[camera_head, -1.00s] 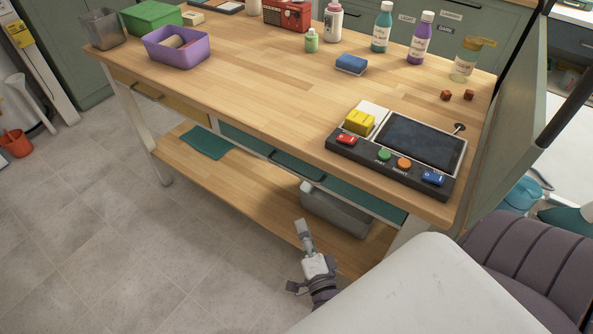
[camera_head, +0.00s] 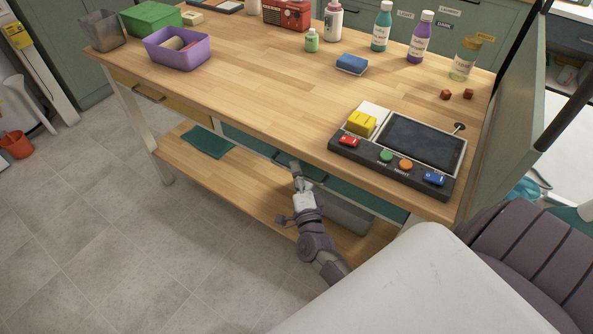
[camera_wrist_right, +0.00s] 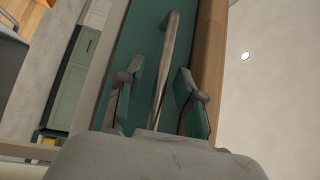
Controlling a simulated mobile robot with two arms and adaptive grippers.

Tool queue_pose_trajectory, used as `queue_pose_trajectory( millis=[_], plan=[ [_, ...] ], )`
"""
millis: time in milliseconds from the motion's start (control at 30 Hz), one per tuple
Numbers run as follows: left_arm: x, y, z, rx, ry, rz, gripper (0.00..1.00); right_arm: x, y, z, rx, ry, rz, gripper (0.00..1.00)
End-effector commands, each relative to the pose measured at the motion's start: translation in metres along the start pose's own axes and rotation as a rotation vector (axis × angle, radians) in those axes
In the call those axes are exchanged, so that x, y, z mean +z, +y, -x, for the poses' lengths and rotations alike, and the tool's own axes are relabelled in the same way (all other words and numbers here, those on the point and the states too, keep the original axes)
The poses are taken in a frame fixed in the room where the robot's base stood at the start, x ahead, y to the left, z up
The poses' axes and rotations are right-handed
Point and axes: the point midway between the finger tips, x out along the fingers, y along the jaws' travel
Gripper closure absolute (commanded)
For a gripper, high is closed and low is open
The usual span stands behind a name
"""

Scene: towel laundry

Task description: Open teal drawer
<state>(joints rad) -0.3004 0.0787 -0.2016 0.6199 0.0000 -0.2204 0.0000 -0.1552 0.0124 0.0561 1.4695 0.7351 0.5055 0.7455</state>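The teal drawer (camera_head: 240,138) is set under the front edge of the wooden worktable and looks closed. Its bar handle is partly hidden by my gripper in the head view. In the right wrist view, the teal front (camera_wrist_right: 142,35) fills the middle and the metal handle (camera_wrist_right: 166,70) runs between my fingers. My right gripper (camera_head: 296,168) is at the handle. Its two fingers are spread apart, one on each side of the bar, with visible gaps; this shows in the wrist view (camera_wrist_right: 160,85). My left gripper is not in view.
The wooden tabletop (camera_head: 240,80) overhangs just above the drawer. A lower shelf (camera_head: 215,180) holds a teal cloth (camera_head: 208,142) and a grey bin (camera_head: 350,217). A yellow-fronted drawer (camera_head: 165,98) is to the left. The floor (camera_head: 100,235) in front is clear.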

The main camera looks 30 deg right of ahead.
Motion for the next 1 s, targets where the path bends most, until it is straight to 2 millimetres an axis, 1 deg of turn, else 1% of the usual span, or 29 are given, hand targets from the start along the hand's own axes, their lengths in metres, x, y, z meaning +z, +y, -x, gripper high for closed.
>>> queue_pose_trajectory(
  millis=[100,300,367,533,1000],
  plan=[
    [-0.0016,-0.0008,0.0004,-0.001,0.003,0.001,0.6,0.0,-0.0001,-0.0034,0.0,0.0,0.0,0.63],
    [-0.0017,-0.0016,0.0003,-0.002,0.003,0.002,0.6,0.0,0.0001,-0.0033,0.0,0.0,0.0,0.63],
    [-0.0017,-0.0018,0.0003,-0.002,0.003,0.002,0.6,0.0,0.0,-0.0032,0.0,0.0,0.001,0.71],
    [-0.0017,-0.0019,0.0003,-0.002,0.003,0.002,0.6,0.0001,0.0,-0.0031,0.0,-0.001,0.001,0.99],
    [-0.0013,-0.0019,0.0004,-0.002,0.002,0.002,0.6,0.0011,0.0001,-0.002,0.001,-0.001,0.001,1.0]
  ],
)
